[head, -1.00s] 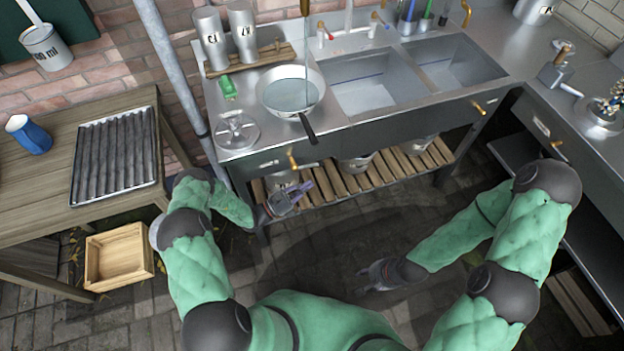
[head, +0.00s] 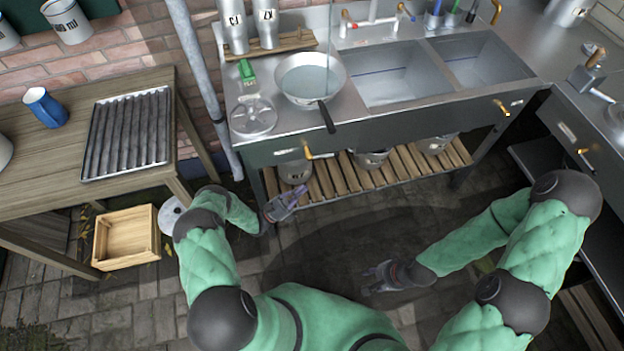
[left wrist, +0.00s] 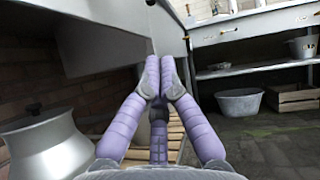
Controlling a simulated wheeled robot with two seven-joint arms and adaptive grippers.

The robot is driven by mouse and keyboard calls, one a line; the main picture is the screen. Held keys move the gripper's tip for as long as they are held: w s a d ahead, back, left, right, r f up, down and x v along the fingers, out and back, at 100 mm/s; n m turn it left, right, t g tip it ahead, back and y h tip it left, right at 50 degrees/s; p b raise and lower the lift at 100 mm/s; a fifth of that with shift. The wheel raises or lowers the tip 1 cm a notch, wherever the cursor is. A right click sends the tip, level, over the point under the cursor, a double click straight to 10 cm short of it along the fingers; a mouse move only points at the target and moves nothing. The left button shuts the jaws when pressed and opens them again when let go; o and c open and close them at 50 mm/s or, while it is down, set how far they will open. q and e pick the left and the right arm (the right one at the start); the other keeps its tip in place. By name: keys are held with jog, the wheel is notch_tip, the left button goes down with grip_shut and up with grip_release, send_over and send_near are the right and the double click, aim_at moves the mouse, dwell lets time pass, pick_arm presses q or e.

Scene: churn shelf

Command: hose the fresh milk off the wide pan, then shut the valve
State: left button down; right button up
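The wide pan (head: 309,79) sits on the left of the steel counter, its dark handle (head: 327,117) over the front edge. It holds a pale blue-grey liquid. A thin, clear line (head: 329,45) runs from above down to the pan. A yellow lever (head: 307,149) is on the counter front below the pan; I cannot tell if it is the valve. My right gripper (head: 383,277) is over the paving, fingers spread and empty.
Two sinks (head: 400,82) lie right of the pan. A round metal lid (head: 252,116), a green item (head: 246,71) and two metal cups stand on the left. Pots sit on the slatted shelf (head: 399,163) below. A pipe (head: 200,80) rises at the counter's left end. The paving between my arms is clear.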

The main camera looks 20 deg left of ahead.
pick_arm(q)
jog(key=w+d+r, duration=0.5)
jog(key=w+r, duration=0.1)
jog(key=r, duration=0.3)
jog(key=shift+w+d+r+b, duration=0.15)
jog(key=shift+d+r+b, duration=0.1)
jog(key=shift+d+b, duration=0.1)
jog(key=shift+w+d+r, duration=0.15)
jog(key=shift+r, duration=0.3)
jog(key=shift+w+d+r, duration=0.1)
jog(key=shift+w+r, duration=0.05)
jog(key=shift+r, duration=0.25)
